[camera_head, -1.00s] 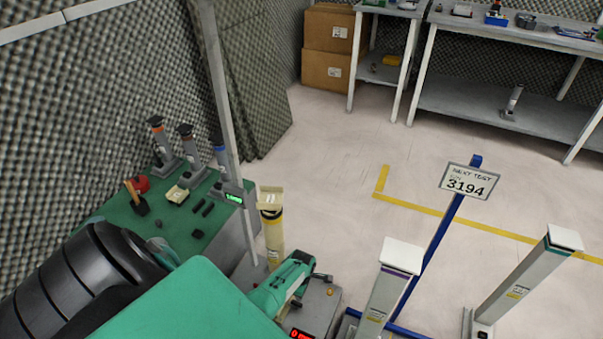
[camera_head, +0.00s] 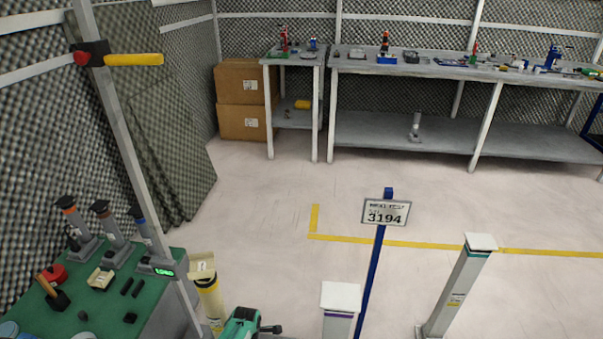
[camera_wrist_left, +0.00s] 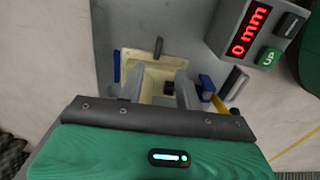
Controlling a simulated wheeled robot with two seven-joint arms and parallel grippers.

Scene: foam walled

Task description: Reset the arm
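My left gripper (camera_wrist_left: 167,92) shows in the left wrist view with its two grey fingers apart. They point down over a grey surface. A cream pad or tray (camera_wrist_left: 130,66) lies beyond and around the fingertips, and a small dark piece shows between them. I cannot tell whether the fingers touch the pad. In the head view only a green part, probably of my left arm (camera_head: 240,322), shows at the bottom edge; its fingers are out of frame. My right arm and gripper are in neither view.
A box with a red "0 mm" display (camera_wrist_left: 249,28) and a green UP button (camera_wrist_left: 269,57) is close beside the left gripper. A green-topped bench (camera_head: 105,305), yellow cylinder (camera_head: 209,298), sign post (camera_head: 372,268) and pale columns (camera_head: 458,290) stand around. Open floor (camera_head: 265,190) lies beyond.

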